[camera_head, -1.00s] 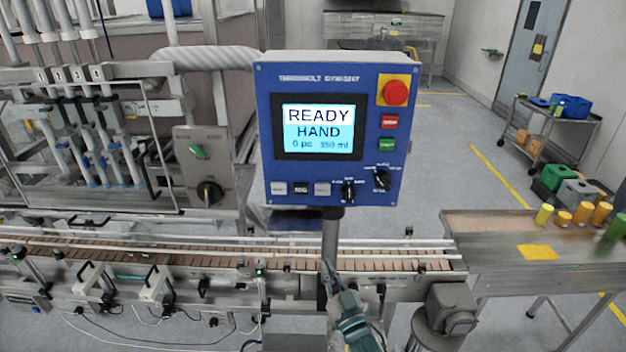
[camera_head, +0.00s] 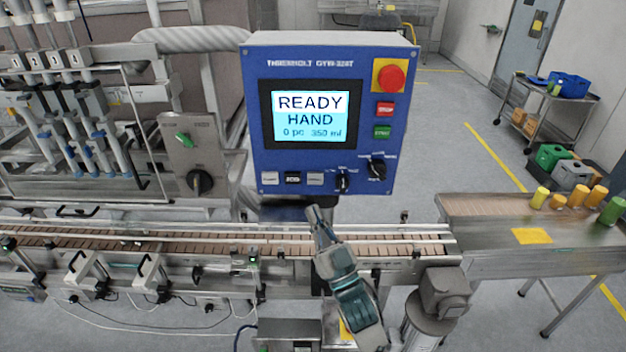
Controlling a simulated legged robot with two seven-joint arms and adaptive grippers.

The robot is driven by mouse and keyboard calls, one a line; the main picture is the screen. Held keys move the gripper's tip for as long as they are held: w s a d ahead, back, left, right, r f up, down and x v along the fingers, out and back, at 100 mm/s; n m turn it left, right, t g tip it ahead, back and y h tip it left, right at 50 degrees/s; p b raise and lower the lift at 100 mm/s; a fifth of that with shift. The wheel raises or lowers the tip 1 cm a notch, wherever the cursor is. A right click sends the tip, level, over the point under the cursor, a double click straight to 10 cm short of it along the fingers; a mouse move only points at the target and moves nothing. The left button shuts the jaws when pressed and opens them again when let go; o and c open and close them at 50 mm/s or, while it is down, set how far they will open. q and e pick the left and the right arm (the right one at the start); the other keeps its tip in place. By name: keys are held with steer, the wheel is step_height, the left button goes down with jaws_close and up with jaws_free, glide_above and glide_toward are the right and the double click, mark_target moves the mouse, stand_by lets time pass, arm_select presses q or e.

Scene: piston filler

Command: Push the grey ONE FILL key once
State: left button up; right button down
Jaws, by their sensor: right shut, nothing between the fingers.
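The blue control panel (camera_head: 330,55) shows READY, HAND, 0 pc and 350 ml on its screen (camera_head: 310,115). Along its lower left edge sit a grey key (camera_head: 270,178), a black key (camera_head: 292,178) and another grey key (camera_head: 315,179). The lettering on the grey keys is too small to read, so I cannot tell which is ONE FILL. My right gripper (camera_head: 318,212) is shut and empty. Its tip shows just below the panel's lower edge, under the right-hand grey key, and appears apart from it. My left gripper is not in view.
Right of the keys are two black rotary knobs (camera_head: 342,181) (camera_head: 377,168). Above them are a green button (camera_head: 382,132), a red button (camera_head: 385,109) and a red emergency stop (camera_head: 390,76). A conveyor (camera_head: 180,243) runs below the panel. Filling nozzles stand at left.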

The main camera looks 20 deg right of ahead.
mark_target(315, 179)
steer(key=shift+w+d+b, duration=0.15)
steer(key=shift+w+d, duration=0.3)
steer(key=shift+w, duration=0.9)
steer(key=shift+w+d+b, duration=0.2)
steer(key=shift+w+d, duration=0.2)
steer(key=shift+w, duration=0.9)
steer(key=shift+w+d+b, duration=0.15)
steer(key=shift+w+d, duration=0.3)
steer(key=shift+w, duration=0.9)
steer(key=shift+d, duration=0.1)
steer(key=shift+w, duration=0.1)
steer(key=shift+w+d, duration=0.1)
steer(key=shift+w, duration=0.1)
